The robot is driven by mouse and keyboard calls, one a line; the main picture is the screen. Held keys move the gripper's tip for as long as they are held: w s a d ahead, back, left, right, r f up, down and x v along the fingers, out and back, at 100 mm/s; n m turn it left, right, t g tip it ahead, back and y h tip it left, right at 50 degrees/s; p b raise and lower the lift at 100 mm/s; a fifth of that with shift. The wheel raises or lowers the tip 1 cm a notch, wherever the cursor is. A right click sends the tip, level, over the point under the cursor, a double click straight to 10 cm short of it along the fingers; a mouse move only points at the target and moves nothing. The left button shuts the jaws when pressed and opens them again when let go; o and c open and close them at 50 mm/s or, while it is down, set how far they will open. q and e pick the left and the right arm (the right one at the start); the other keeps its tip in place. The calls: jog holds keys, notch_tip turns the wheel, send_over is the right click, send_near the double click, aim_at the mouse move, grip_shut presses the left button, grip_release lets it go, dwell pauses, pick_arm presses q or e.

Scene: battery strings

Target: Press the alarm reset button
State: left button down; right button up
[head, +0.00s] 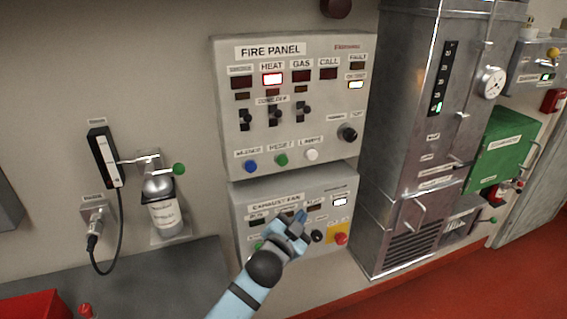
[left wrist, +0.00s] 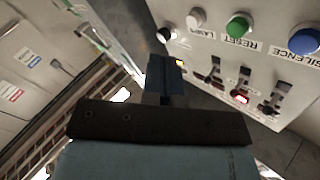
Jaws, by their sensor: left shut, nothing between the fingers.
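In the left wrist view the green RESET button (left wrist: 238,26) shows above and right of the shut fingers (left wrist: 166,75), with the blue button (left wrist: 305,41) farther right. My right gripper is out of view.
The exhaust fan panel (head: 240,205) sits just below, partly hidden by my left arm, with a red button on a yellow plate (head: 340,238). A tall metal cabinet (head: 405,110) stands to the right. A grey bench (head: 180,270) is at lower left.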

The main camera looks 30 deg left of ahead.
aim_at(285, 165)
pick_arm(q)
jog(key=w+a+r+t+y, duration=0.1)
jog(key=w+r, duration=0.2)
jog(key=r, duration=0.3)
jog(key=shift+r, duration=0.4)
jog(key=shift+w+a, duration=0.1)
jog(key=shift+a, duration=0.05)
jog(key=w+a, duration=0.5)
jog(key=a, duration=0.1)
jog(key=shift+w+a, duration=0.3)
dwell(1.6)
jog(key=shift+w+a, duration=0.3)
jog(key=shift+a, duration=0.05)
jog(key=shift+w+a, duration=0.4)
jog(key=shift+a, duration=0.1)
dwell(1.0)
dwell(0.3)
jog(key=shift+s+d+p, duration=0.35)
jog(key=shift+s+d, duration=0.35)
jog(key=shift+d, duration=0.15)
